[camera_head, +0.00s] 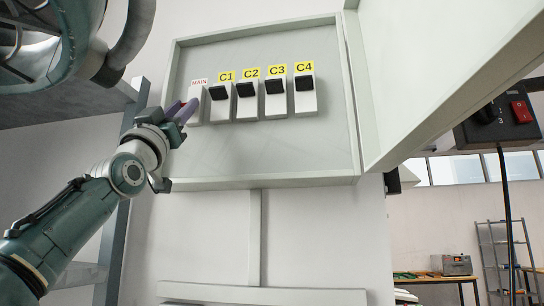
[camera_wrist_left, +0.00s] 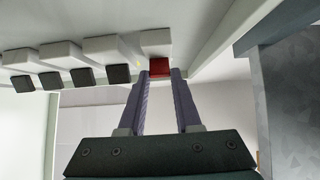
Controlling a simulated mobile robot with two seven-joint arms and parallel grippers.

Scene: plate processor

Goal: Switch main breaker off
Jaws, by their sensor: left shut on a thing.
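The main breaker (camera_head: 197,97) is a white block labelled MAIN at the left end of a row in an open wall cabinet. Its red switch (camera_wrist_left: 159,67) shows between my two purple fingers in the left wrist view. My left gripper (camera_head: 186,110) reaches in from the left over the cabinet's left edge. It is shut on the red switch, a finger at each side; its fingertips also show in the wrist view (camera_wrist_left: 159,74). The fingers cover most of the red switch in the head view, and I cannot tell its position. My right gripper is not in view.
Breakers C1 (camera_head: 220,104), C2 (camera_head: 247,101), C3 (camera_head: 276,98) and C4 (camera_head: 305,95), with black switches, stand to the right of the main one. The cabinet door (camera_head: 420,80) hangs open at the right. A grey upright post (camera_head: 124,180) stands left of the cabinet.

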